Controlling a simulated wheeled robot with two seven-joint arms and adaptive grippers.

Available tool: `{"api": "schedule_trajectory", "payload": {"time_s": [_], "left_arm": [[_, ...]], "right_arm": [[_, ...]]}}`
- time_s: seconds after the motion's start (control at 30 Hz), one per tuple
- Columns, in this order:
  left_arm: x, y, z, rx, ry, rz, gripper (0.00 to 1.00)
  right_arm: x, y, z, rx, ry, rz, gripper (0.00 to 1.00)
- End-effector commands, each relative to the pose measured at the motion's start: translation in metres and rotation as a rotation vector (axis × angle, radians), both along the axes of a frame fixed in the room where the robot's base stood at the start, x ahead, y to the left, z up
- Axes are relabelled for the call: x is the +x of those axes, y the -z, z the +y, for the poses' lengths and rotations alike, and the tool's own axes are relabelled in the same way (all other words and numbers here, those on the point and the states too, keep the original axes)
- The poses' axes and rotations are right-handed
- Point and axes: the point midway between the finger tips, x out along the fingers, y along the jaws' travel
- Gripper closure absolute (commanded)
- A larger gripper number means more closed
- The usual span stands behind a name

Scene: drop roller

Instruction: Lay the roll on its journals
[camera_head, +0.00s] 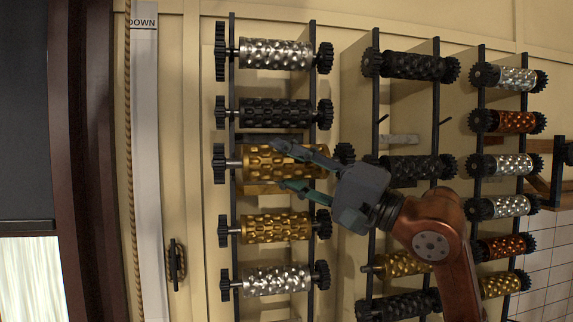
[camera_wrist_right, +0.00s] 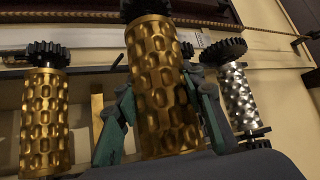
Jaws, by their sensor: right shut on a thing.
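A gold dimpled roll (camera_head: 257,162) with dark toothed gears at both ends lies about level across the left rack, in the third row from the top. Its right gear sits further right than those of its neighbours. My right gripper (camera_head: 280,166) is shut on this roll from the right, one finger above and one below. In the right wrist view the gold roll (camera_wrist_right: 160,85) stands between the green fingers. I cannot tell whether its journals touch the rack uprights (camera_head: 233,198). My left gripper is not in view.
Dark roll (camera_head: 275,113) sits in the row above, and another gold roll (camera_head: 275,228) in the row below, both close. More rolls fill the racks to the right, behind my right arm. A rope (camera_head: 130,190) hangs at the left beside a white board (camera_head: 147,190) marked DOWN.

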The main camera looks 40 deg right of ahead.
Motion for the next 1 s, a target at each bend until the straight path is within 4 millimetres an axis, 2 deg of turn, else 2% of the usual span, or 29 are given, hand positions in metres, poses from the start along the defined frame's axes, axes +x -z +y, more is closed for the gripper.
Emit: {"api": "schedule_trajectory", "payload": {"time_s": [0.17, 0.43, 1.0], "left_arm": [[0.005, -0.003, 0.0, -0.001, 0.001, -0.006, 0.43], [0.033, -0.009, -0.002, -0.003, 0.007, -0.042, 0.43], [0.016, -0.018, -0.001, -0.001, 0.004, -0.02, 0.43]], "right_arm": [[0.01, -0.003, -0.008, 0.006, -0.001, -0.007, 1.0], [0.028, -0.002, -0.019, 0.005, 0.0, -0.009, 1.0], [0.066, 0.001, -0.04, 0.005, 0.0, -0.009, 1.0]]}}
